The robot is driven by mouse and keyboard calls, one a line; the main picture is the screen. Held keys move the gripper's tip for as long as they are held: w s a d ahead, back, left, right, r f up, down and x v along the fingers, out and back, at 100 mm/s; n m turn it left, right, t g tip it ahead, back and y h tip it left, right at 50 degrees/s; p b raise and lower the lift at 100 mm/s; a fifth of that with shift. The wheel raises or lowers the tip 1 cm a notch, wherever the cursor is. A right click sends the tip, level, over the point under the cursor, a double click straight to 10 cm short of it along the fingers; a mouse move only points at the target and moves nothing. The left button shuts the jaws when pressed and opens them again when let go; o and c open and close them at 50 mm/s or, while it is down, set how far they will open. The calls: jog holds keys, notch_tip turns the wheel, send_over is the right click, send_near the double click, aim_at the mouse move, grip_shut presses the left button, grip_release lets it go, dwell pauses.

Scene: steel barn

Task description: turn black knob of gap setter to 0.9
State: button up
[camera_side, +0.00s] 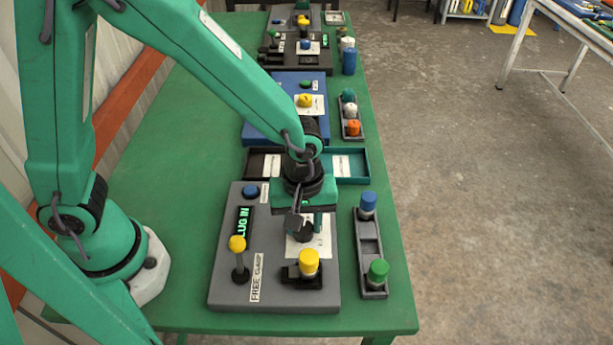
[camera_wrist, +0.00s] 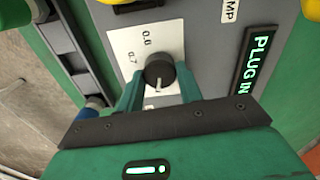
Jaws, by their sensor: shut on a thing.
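The gap setter is a grey panel (camera_side: 230,275) on the green table. Its black knob (camera_wrist: 159,70) sits on a white dial plate (camera_wrist: 122,42) marked 0.6 and 0.7. The knob's white line faces the bottom of the wrist view; the marks there are hidden. My gripper (camera_wrist: 159,80) is shut on the knob, one green finger on each side. In the side view my gripper (camera_side: 305,222) points down over the panel and partly hides the knob (camera_side: 304,234). The panel's display (camera_side: 244,222) shows green letters, PLUG IN in the wrist view.
A yellow plug (camera_side: 308,262) stands in a black holder near the knob. A yellow-topped lever (camera_side: 238,245) is at left by a FREE CLAMP label. A rack (camera_side: 370,245) with blue and green plugs stands at right. Trays and other panels lie behind.

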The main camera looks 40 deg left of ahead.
aim_at(303, 226)
jog(key=o, duration=1)
jog(key=shift+r, duration=3.95)
jog(key=shift+a+r, duration=0.35)
jog(key=s+a+r+m+t, duration=0.2)
jog(key=a+r+m, duration=0.1)
jog(key=a, duration=0.3)
jog(key=s+a+r+m+t, duration=0.1)
jog(key=s+a+r+m, duration=0.2)
jog(key=a, duration=0.3)
jog(key=s+a+r+m+t, duration=0.2)
jog(key=a+r+m, duration=0.2)
jog(key=a+r, duration=0.1)
jog(key=shift+s+a+r+t, duration=0.2)
jog(key=shift+a+r+t, duration=0.15)
jog(key=shift+a, duration=0.3)
